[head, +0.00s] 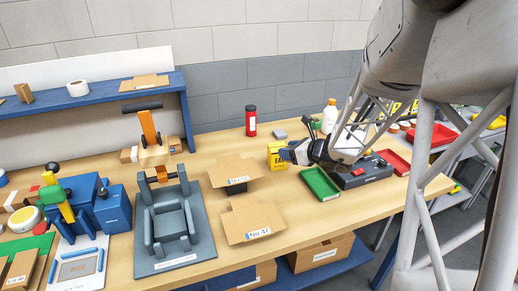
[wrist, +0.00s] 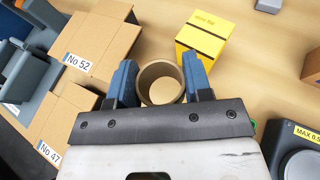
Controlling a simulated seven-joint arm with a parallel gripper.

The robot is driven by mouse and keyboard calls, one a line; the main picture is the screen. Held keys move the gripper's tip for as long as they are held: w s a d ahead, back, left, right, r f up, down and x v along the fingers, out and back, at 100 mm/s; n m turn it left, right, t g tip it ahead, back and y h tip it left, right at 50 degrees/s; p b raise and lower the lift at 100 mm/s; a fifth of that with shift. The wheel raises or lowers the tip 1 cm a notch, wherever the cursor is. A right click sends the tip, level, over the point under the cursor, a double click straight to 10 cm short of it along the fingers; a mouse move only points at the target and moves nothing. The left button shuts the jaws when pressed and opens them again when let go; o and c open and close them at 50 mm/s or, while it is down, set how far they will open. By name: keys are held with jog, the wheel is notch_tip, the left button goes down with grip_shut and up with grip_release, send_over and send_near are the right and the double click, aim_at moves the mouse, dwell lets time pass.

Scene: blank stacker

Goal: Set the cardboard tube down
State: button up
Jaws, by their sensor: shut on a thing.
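In the wrist view a round brown cardboard tube (wrist: 161,83) stands end-on to the camera, its open rim showing. My gripper (wrist: 160,78) has its two blue fingers on either side of the tube, shut on it. In the head view my gripper (head: 288,153) is over the wooden table (head: 215,205), beside a yellow box; the tube is not clear there. I cannot tell whether the tube's lower end touches the table.
The yellow box (wrist: 205,40) stands close to the right finger. A green tray (head: 320,184) and a dark device (head: 361,172) lie right. A red canister (head: 251,121) stands behind.

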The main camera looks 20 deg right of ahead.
jog(key=w+n+y, duration=0.1)
jog(key=w, duration=0.3)
jog(key=w+g, duration=0.1)
jog(key=w, duration=0.3)
jog(key=w+n+y, duration=0.1)
jog(key=w, duration=0.4)
jog(key=shift+d+r+n+g+y, duration=0.1)
jog(key=shift+r+n+g+y, duration=0.2)
jog(key=shift+g, duration=0.1)
jog(key=w+a+f+n+g+y, duration=0.1)
jog(key=w+f+n+g+y, duration=0.1)
jog(key=w, duration=1)
jog(key=shift+w+a+n+g, duration=0.2)
jog(key=shift+w+n+g, duration=0.05)
jog(key=shift+n+g, duration=0.05)
send_over(259, 148)
jog(key=shift+f, duration=3.1)
jog(key=shift+f, duration=1.85)
jog(key=shift+f, duration=0.1)
jog(key=o, duration=0.9)
